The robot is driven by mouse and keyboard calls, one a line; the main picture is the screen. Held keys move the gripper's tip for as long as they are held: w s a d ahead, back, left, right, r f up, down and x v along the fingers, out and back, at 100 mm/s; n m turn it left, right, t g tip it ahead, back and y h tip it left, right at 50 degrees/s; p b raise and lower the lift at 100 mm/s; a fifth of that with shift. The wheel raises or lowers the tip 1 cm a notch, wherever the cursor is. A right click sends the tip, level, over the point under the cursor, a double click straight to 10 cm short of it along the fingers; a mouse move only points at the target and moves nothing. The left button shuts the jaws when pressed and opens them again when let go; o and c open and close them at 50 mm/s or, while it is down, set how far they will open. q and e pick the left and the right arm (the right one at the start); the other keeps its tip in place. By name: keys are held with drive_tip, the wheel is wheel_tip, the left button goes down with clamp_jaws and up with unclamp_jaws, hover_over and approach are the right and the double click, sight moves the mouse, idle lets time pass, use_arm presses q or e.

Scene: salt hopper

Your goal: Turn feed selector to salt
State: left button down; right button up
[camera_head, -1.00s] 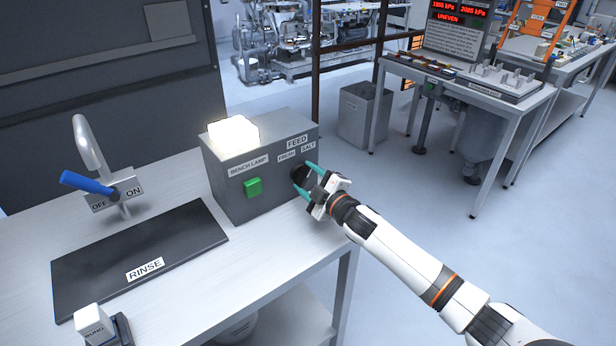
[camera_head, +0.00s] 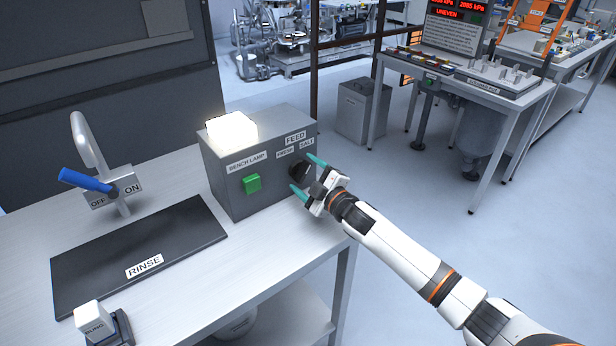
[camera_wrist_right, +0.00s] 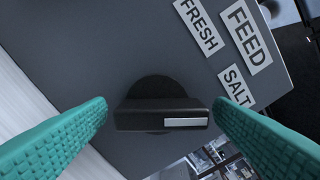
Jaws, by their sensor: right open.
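The feed selector is a black knob (camera_head: 299,171) on the front of a grey box (camera_head: 228,200), under the FEED label (camera_head: 296,138). In the right wrist view the knob (camera_wrist_right: 150,120) has a white mark at its right end. The mark points to the side of the SALT label (camera_wrist_right: 236,88), away from the FRESH label (camera_wrist_right: 198,26). My right gripper (camera_head: 306,174) is open, its teal fingers spread on either side of the knob. In the wrist view gaps show between both fingers and the knob. My left gripper is not in view.
The box also has a lit bench lamp (camera_head: 231,129) and a green button (camera_head: 252,183). Open floor lies right of the bench.

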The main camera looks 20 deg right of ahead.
drive_tip(key=b+v, duration=0.1)
drive_tip(key=v, duration=1.1)
drive_tip(key=shift+s, duration=0.1)
